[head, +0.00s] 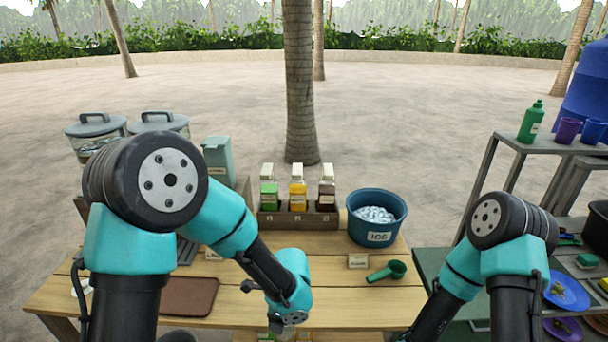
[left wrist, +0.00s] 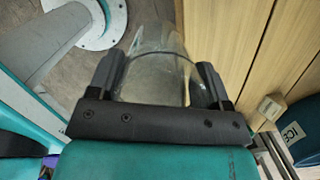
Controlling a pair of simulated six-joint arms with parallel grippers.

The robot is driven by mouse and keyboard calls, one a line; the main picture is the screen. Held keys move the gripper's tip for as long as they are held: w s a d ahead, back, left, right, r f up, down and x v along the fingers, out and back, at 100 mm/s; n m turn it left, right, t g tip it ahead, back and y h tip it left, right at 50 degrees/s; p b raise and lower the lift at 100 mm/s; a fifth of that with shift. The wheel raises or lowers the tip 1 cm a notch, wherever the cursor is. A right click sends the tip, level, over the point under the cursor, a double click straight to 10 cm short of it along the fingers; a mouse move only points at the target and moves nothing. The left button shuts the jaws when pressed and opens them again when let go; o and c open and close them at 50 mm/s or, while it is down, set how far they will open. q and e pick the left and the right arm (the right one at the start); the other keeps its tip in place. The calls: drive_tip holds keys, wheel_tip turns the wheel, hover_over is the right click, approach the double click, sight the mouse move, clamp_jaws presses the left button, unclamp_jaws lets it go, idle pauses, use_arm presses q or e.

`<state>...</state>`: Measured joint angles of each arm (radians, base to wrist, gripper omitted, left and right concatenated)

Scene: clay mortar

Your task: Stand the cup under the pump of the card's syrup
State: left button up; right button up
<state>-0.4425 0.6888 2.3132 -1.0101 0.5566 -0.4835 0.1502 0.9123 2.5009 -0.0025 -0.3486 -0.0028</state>
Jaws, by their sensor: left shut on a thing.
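A clear, empty-looking cup (left wrist: 155,45) is between the fingers of my left gripper (left wrist: 158,78) in the left wrist view, and the gripper is shut on it. In the head view my left arm bends down at the table's front edge, and the cup cannot be made out there. Three syrup bottles, green (head: 268,190), yellow (head: 298,190) and dark (head: 327,190), stand in a brown rack (head: 297,219) at the back of the table. My right gripper is out of view.
A blue ice bucket (head: 377,218) stands right of the rack, with a green scoop (head: 388,271) in front. A brown mat (head: 188,297) lies at the left. Bare wood (head: 335,295) is free in the middle. A shelf with purple cups (head: 567,130) stands at the right.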

use_arm(q)
drive_tip(key=w+a+r+n+g, duration=0.1)
drive_tip(key=w+a+r+n, duration=0.3)
drive_tip(key=n, duration=0.5)
drive_tip(key=w+a+r+n+g+h, duration=0.1)
drive_tip(key=w+a+r+n, duration=0.3)
drive_tip(key=w+a+n, duration=0.3)
drive_tip(key=a+n, duration=0.2)
drive_tip(key=a, duration=0.1)
drive_tip(key=shift+w+a, duration=0.15)
drive_tip(key=shift+w, duration=0.25)
drive_tip(key=s+d+f, duration=0.4)
drive_tip(key=s, duration=0.2)
drive_tip(key=s+d+f, duration=0.4)
drive_tip(key=s, duration=0.3)
drive_tip(key=shift+s+d+m, duration=0.25)
drive_tip(key=shift+m, duration=0.15)
drive_tip(key=shift+w, duration=0.1)
drive_tip(key=w+a+f, duration=0.1)
drive_tip(key=w+a, duration=0.3)
drive_tip(key=w, duration=1)
drive_tip(key=shift+w+f, duration=0.2)
drive_tip(key=shift+w, duration=0.05)
